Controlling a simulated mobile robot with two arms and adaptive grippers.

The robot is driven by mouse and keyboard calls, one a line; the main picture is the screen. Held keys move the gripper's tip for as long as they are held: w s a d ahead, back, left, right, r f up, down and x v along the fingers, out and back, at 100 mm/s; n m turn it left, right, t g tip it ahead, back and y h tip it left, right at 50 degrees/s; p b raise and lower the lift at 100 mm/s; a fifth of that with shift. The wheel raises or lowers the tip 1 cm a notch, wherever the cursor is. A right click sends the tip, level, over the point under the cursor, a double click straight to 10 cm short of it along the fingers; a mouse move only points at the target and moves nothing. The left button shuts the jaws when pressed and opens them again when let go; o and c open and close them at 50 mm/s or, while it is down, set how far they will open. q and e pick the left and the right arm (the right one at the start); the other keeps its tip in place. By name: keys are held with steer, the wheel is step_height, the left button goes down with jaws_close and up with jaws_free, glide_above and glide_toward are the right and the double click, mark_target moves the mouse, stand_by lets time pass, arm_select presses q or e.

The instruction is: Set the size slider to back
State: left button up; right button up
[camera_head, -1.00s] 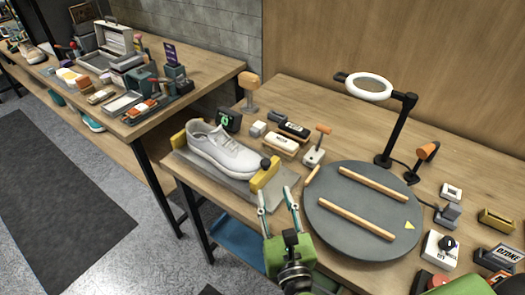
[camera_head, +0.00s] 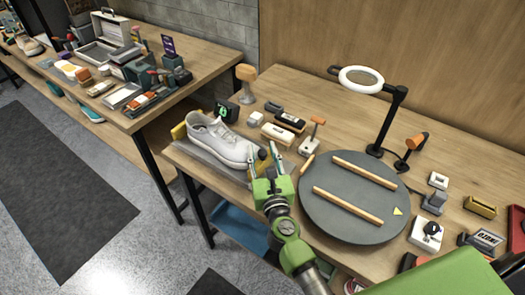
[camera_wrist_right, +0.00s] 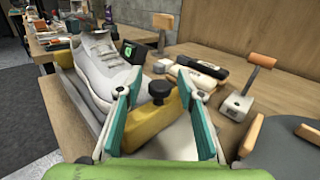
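A yellow block with a black knob (camera_wrist_right: 160,92) stands on the grey base plate (camera_head: 199,155) at the toe of a white sneaker (camera_head: 222,142); it looks like the size slider. In the head view the block (camera_head: 256,168) is partly hidden by my right gripper (camera_head: 264,160). In the right wrist view my right gripper (camera_wrist_right: 162,112) is open, with its teal fingers on either side of the block and knob. The fingers look apart from the knob; whether they touch the block I cannot tell. My left gripper is not in view.
A dark round turntable (camera_head: 330,212) with two wooden bars lies right of my gripper. A white box with an orange-topped lever (camera_head: 309,145) and several brushes stand behind. A ring lamp (camera_head: 361,80) rises at the back. A second cluttered table stands at left.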

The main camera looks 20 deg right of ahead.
jaws_close()
steer(key=shift+s+d, duration=0.6)
steer(key=shift+s, duration=0.2)
steer(key=shift+s+d, duration=0.6)
steer(key=shift+s, duration=0.2)
jaws_free()
steer(key=shift+w+a, duration=0.1)
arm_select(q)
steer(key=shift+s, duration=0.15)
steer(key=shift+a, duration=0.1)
arm_select(e)
steer(key=s, duration=0.4)
steer(key=s+a, duration=0.1)
steer(key=s, duration=0.7)
steer(key=shift+a, duration=0.2)
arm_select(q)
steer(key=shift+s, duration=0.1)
